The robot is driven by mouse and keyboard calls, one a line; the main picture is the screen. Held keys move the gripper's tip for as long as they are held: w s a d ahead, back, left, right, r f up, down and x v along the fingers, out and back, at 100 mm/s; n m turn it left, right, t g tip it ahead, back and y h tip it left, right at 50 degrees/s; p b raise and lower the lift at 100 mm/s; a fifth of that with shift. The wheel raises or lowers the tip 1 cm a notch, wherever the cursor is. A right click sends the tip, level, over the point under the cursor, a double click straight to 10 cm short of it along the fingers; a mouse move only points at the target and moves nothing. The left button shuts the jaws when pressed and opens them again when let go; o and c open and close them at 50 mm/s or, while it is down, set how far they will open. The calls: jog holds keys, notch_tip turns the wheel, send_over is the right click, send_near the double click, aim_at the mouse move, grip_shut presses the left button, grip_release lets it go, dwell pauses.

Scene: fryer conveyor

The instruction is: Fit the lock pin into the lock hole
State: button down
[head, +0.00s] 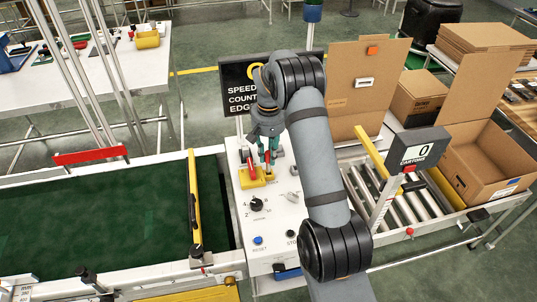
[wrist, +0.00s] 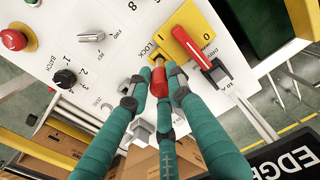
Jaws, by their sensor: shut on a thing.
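My gripper (wrist: 155,90) has teal fingers and is shut on the lock pin (wrist: 158,84), whose red body shows between the fingertips. The pin's pale end points at the yellow plate (wrist: 184,30) beside the printed word LOCK. The lock hole itself is not clearly visible; I cannot tell whether the pin's end is inside it or only near it. In the head view my gripper (head: 267,152) hangs over the yellow plate (head: 257,179) on the white control panel (head: 275,217). A red-handled lever (wrist: 192,47) stands on the plate, right of the pin.
The panel carries a black selector knob (head: 256,204), a blue button (head: 258,240) and a red mushroom button (wrist: 14,40). The green conveyor (head: 100,225) lies left of it, the roller track with an open carton (head: 485,175) right. A black sign (head: 238,88) stands behind.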

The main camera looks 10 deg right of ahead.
aim_at(268, 161)
jog(key=shift+f+b, duration=1.2)
jog(key=shift+f, duration=0.3)
jog(key=c, duration=1.5)
grip_release()
notch_tip(268, 161, up, 12)
jog(key=shift+s, duration=0.1)
jog(key=shift+f, duration=0.15)
